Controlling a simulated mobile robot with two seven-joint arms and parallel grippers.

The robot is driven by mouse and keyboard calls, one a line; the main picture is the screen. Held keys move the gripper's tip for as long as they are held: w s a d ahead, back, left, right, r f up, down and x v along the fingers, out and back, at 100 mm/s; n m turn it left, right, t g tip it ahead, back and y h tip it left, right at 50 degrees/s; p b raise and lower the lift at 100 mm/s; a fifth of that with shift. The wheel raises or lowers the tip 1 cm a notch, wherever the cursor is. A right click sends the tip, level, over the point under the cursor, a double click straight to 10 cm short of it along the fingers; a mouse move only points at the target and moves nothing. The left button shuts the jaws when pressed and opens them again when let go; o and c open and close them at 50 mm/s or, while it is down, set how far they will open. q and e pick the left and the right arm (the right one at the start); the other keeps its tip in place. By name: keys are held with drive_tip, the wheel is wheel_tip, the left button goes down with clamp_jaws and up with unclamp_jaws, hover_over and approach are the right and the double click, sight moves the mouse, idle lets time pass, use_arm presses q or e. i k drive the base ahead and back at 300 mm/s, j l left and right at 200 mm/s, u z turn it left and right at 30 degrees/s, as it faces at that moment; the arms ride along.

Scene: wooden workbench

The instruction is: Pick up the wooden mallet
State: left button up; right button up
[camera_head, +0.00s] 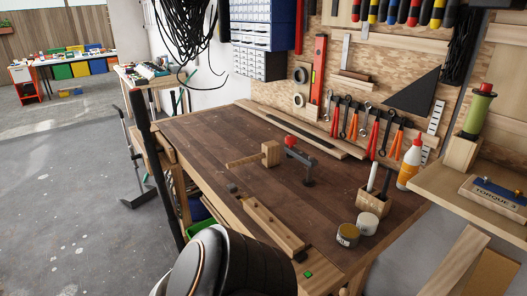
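The wooden mallet (270,153) lies on the dark brown top of the workbench (220,132), left of its middle. Its blocky light head is at the right and its handle points left. A dark grey tool with a red knob (290,142) stands just right of the mallet head; I cannot tell if they touch. Neither of my grippers is in view.
A wooden vise jaw (273,226) lines the front edge. Long boards (300,131) lie along the back. A dark pole (155,160) rises left of the bench.

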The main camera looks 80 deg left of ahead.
sight(269, 156)
drive_tip(key=k+j, duration=0.2)
drive_tip(key=j, duration=0.2)
drive_tip(key=k+j, duration=0.25)
drive_tip(key=j, duration=0.2)
drive_tip(key=k+j, duration=0.2)
drive_tip(key=j, duration=0.2)
drive_tip(key=k+j, duration=0.25)
drive_tip(key=j, duration=0.15)
drive_tip(key=k+j, duration=0.2)
drive_tip(key=j, duration=0.25)
drive_tip(key=k+j, duration=0.25)
drive_tip(key=j, duration=0.15)
